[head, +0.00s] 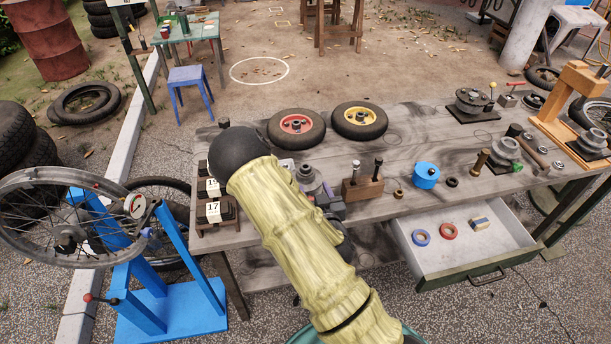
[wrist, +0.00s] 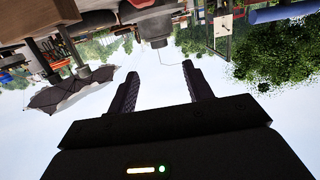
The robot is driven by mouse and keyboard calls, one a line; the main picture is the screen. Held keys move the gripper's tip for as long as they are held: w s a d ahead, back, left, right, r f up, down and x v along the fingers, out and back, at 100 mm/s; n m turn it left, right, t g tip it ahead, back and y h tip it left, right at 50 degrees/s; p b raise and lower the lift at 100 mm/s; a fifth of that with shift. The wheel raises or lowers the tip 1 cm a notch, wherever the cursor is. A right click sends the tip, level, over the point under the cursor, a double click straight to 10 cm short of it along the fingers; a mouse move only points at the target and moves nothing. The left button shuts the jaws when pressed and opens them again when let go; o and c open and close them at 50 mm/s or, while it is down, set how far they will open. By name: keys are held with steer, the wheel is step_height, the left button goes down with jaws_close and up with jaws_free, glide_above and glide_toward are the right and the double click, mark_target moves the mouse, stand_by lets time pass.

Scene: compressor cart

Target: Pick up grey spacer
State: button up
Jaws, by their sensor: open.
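I cannot pick out the grey spacer with certainty. A grey-purple stepped round part (head: 309,181) stands on the workbench (head: 225,235), partly hidden behind my arm in the head view. Grey ringed parts (head: 504,150) stand on a dark plate at the bench's right side. In the wrist view, which looks upside down, my gripper (wrist: 158,75) is open with nothing between its fingers. A small grey cylindrical part (wrist: 158,42) shows beyond the fingertips, apart from them. In the head view my arm covers the area, and I cannot clearly make out the gripper there.
Numbered blocks (head: 213,211) stand at the bench's left end. A wooden block with dark pegs (head: 362,187), a blue round part (head: 426,175) and two small wheels (head: 296,127) are on the bench. An open drawer (head: 440,262) juts from the front. A blue wheel stand (head: 175,305) is left.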

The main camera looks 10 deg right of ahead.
glide_toward(305, 164)
steer(key=shift+w+a+f+p, duration=0.1)
steer(key=shift+w+p, duration=0.35)
steer(key=shift+w, duration=0.3)
steer(key=shift+w+f+p, duration=0.25)
steer(key=shift+w+p, duration=0.15)
steer(key=shift+w, duration=0.9)
steer(key=shift+w+f+p, duration=0.25)
steer(key=shift+w+p, duration=0.15)
steer(key=shift+w, duration=0.9)
steer(key=c, duration=1.1)
steer(key=shift+r, duration=0.1)
step_height(305, 164, up, 10)
steer(key=shift+f+b, duration=0.1)
steer(key=shift+b, duration=0.25)
